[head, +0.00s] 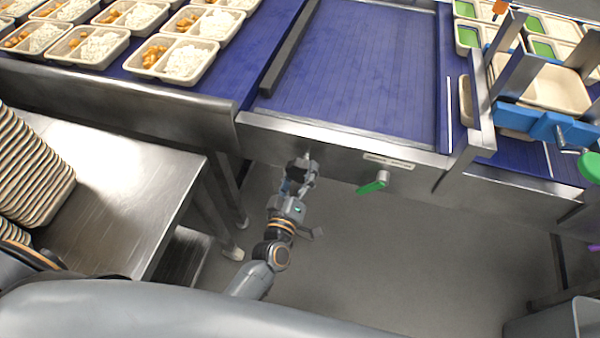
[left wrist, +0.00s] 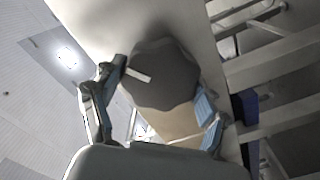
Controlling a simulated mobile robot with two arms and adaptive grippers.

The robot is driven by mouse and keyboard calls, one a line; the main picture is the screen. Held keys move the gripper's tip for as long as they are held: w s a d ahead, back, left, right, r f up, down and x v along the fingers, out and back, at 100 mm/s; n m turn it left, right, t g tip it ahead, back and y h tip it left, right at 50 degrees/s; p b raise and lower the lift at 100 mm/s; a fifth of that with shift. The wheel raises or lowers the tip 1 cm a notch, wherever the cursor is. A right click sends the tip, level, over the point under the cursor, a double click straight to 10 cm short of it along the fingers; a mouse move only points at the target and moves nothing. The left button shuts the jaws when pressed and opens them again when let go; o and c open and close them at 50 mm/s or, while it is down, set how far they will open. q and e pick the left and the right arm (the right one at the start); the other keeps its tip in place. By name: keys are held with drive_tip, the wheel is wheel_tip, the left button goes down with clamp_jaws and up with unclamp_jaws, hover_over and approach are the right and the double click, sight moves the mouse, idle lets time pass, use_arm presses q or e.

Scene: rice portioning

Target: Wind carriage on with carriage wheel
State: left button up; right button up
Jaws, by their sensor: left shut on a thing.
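A dark grey lobed wheel (left wrist: 165,80) with a white mark sits on the front metal panel of the conveyor, and I take it as the carriage wheel. My left gripper (head: 301,172) is at this panel in the head view, and its fingers are closed around the wheel's sides in the left wrist view (left wrist: 155,105). In the head view the gripper largely covers the wheel. A frame of upright metal plates with a blue bar (head: 542,126) stands over the belt at right; I cannot tell whether it is the carriage. My right gripper is not in view.
A green-handled lever (head: 374,184) is on the same panel, right of my gripper. Trays of rice and orange food (head: 178,60) stand on the left belt. A steel table (head: 120,180) with stacked empty trays (head: 30,170) is at left. The middle belt (head: 360,70) is bare.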

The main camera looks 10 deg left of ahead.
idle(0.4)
use_arm(q)
drive_tip(key=o, duration=1.1)
drive_tip(key=shift+o, duration=0.2)
drive_tip(key=s, duration=1.2)
drive_tip(key=shift+a, duration=0.2)
